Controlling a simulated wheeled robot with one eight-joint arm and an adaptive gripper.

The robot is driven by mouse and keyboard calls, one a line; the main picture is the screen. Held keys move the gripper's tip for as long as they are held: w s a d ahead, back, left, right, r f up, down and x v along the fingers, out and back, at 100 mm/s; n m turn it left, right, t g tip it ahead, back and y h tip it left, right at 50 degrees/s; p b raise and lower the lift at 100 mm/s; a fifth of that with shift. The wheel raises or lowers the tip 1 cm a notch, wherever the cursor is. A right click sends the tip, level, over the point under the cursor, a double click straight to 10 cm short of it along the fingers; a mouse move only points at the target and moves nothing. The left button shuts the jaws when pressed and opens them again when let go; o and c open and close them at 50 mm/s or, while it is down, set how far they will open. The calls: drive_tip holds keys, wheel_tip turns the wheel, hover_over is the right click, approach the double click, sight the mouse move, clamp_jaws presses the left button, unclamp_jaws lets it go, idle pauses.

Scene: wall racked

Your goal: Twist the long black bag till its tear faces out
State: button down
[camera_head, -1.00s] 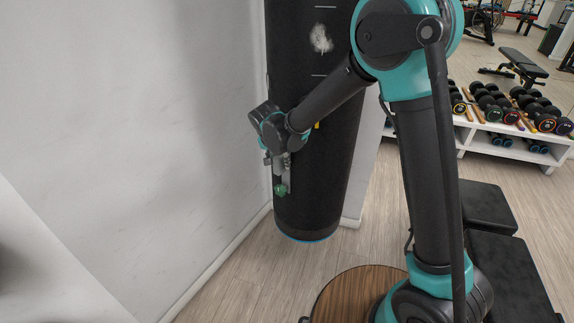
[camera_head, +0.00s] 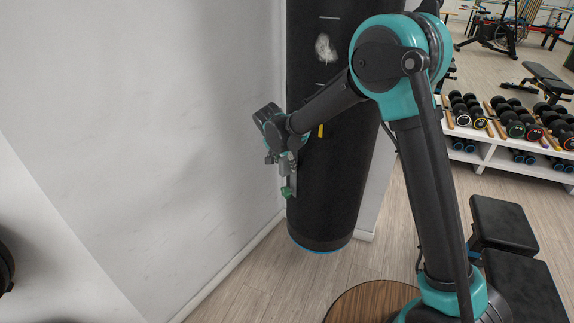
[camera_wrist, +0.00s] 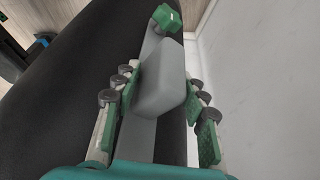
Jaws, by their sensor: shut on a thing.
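The long black bag (camera_head: 335,190) hangs upright near the wall corner. A pale, frayed-looking patch (camera_head: 325,47) shows high on its face, left of the middle, between two thin white lines. A small yellow mark (camera_head: 320,131) sits lower, beside my arm. My gripper (camera_head: 287,172) is at the bag's left edge, shut on a grey grip piece with a green end (camera_head: 287,191). In the wrist view the grey piece (camera_wrist: 160,80) lies between my fingers, over a grey strip against the bag. My arm hides part of the bag's upper right.
The pale wall (camera_head: 150,120) is close on the left of the gripper. A dumbbell rack (camera_head: 500,155) stands at the right, with black padded blocks (camera_head: 503,225) nearer. A round wooden top (camera_head: 365,300) is at the bottom. Bare floor lies around the bag's foot.

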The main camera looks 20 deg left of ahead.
drive_tip(key=shift+w, duration=0.15)
drive_tip(key=c, duration=1.2)
unclamp_jaws()
drive_tip(key=v, duration=1.2)
drive_tip(key=shift+f, duration=0.1)
